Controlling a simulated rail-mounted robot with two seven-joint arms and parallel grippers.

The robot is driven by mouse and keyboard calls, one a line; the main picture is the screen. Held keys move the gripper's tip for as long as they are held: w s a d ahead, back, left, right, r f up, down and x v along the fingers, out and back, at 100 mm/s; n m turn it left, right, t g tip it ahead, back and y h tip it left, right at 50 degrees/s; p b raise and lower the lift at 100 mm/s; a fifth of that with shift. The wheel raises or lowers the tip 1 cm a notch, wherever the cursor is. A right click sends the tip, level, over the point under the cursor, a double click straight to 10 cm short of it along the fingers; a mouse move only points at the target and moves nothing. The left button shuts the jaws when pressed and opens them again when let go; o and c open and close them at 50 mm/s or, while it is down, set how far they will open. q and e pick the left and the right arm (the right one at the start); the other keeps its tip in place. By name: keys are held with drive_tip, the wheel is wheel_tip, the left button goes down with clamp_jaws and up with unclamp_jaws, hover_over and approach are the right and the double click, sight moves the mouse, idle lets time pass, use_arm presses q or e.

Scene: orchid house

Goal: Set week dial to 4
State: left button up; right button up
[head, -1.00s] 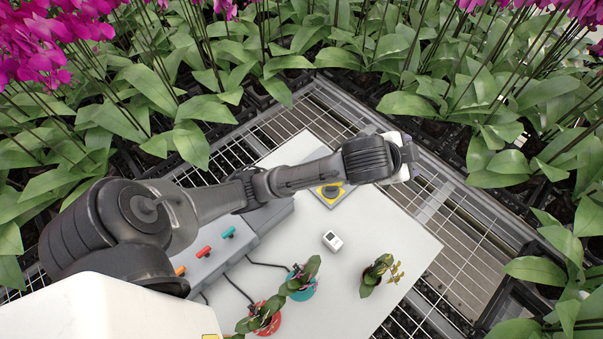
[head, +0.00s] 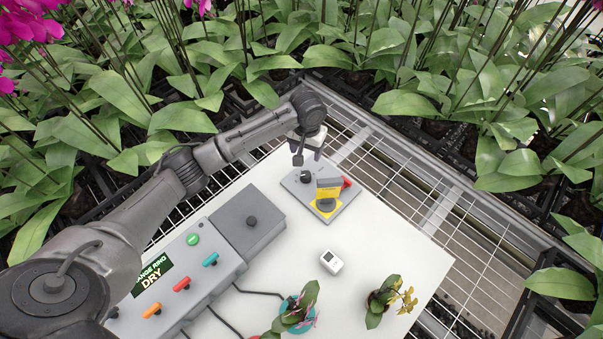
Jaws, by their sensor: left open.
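A grey panel (head: 349,205) lies on the white table. It carries a small dark knob (head: 305,177) at its far left, a yellow part with a black round knob (head: 326,205), and a red part (head: 346,182) on the right. A separate grey box to the left has one black knob (head: 252,221). No week numbers are readable, so I cannot tell which knob is the week dial. My left gripper (head: 308,158) is open and empty, fingers pointing down over the panel's far left end, close to the small dark knob. My right gripper is out of view.
A control box (head: 212,272) with coloured switches and a sign reading DRY stands at the left. A small white device (head: 331,262) and potted plants (head: 386,294) are on the white table (head: 372,237). Dense orchid leaves border the far side.

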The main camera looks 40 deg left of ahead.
sight(306, 175)
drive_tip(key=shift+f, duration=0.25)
use_arm(q)
wheel_tip(306, 175, down, 14)
drive_tip(key=b, duration=0.3)
drive_tip(key=shift+r+b, duration=0.15)
drive_tip(key=shift+b, duration=0.15)
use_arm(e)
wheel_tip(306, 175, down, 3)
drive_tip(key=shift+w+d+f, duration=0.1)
use_arm(q)
drive_tip(key=c, duration=0.9)
